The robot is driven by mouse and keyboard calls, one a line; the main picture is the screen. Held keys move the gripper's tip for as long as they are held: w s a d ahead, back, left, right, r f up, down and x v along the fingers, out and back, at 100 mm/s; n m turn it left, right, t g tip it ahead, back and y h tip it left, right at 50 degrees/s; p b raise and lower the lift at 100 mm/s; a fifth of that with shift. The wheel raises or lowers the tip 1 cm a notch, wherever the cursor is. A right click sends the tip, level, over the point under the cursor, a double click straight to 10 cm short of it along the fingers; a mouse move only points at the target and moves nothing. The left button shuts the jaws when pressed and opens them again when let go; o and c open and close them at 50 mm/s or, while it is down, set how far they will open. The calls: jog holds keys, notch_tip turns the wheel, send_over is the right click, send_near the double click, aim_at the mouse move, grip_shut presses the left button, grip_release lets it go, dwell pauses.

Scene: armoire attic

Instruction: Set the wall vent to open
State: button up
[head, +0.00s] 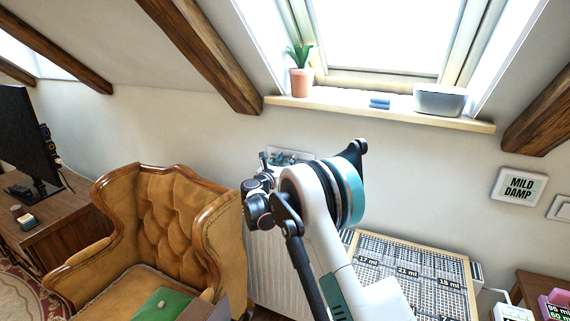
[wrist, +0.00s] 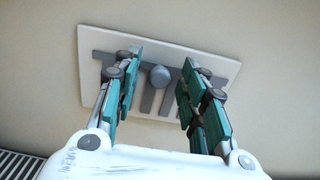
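The wall vent is a white rectangular plate (wrist: 228,72) with dark grey slots and a round grey knob (wrist: 160,77) near its middle, seen in the wrist view. My gripper (wrist: 163,57) is open, with one teal finger on each side of the knob and visible space between knob and fingers. Whether the fingertips touch the plate cannot be told. The fingers hide parts of the slots. In the head view, only the upper part of the vent (head: 301,155) shows on the wall behind my arm; the knob cannot be made out there.
A radiator (head: 268,265) stands below the vent, and a brown armchair (head: 160,225) is to its left. Above is a window sill (head: 340,108) with a potted plant (head: 301,75) and a grey-white box (head: 440,99). A gridded board (head: 425,262) lies at lower right.

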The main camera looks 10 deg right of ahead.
grip_shut()
jog(key=shift+w+a, duration=0.55)
jog(key=shift+a, duration=0.25)
grip_release()
jog(key=v, duration=1.2)
